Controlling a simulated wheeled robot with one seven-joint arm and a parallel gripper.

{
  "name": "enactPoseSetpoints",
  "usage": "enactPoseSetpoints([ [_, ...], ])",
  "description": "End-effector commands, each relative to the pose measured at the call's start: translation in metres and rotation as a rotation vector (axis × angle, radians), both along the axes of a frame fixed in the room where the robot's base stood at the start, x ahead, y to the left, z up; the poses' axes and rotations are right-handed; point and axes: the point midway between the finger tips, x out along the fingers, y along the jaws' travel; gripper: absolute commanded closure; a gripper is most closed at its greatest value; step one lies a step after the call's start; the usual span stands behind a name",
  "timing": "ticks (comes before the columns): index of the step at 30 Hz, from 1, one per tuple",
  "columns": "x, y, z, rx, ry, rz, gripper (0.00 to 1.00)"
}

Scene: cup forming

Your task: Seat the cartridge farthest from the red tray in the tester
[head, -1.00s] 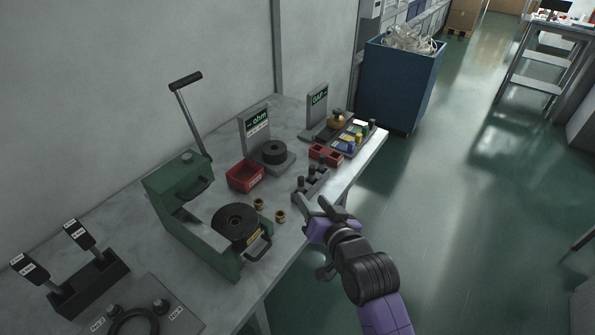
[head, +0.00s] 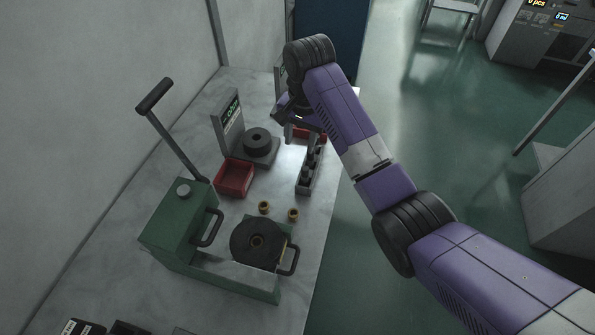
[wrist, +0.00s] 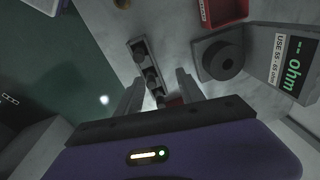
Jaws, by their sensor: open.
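Several dark cylindrical cartridges stand in a narrow grey rack (head: 305,184) near the table's right edge. In the wrist view, one cartridge (wrist: 139,50) stands at the rack's far end and others (wrist: 152,78) lie nearer. The tester (head: 262,153) has a grey base, a black round fixture and an ohm display. A red tray (head: 235,178) sits left of the rack; a smaller red divided tray (head: 315,134) is partly hidden behind my arm. My gripper (wrist: 158,88) is open and empty above the rack's near end in the wrist view.
A green lever press (head: 185,225) stands at the front left with a black disc (head: 257,242). Two brass cups (head: 264,207) (head: 293,214) stand between press and rack. The table's right edge is close to the rack.

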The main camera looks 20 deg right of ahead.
Motion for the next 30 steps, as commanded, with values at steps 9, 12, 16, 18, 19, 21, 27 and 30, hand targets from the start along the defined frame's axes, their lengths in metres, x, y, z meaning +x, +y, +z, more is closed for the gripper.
enactPoseSetpoints([
  [9,-0.032,-0.004,-0.008,-0.009,0.135,-0.1,0.55],
  [12,-0.032,-0.004,-0.017,-0.009,0.136,-0.103,0.55],
  [16,-0.032,-0.005,-0.03,-0.007,0.133,-0.103,0.55],
  [18,-0.033,-0.004,-0.036,-0.009,0.134,-0.102,0.55],
  [19,-0.034,-0.004,-0.039,-0.009,0.134,-0.102,0.55],
  [21,-0.035,-0.004,-0.049,-0.009,0.134,-0.102,0.55],
  [27,-0.036,-0.004,-0.076,-0.009,0.132,-0.102,0.55],
  [30,-0.035,-0.004,-0.082,-0.009,0.13,-0.102,0.55],
])
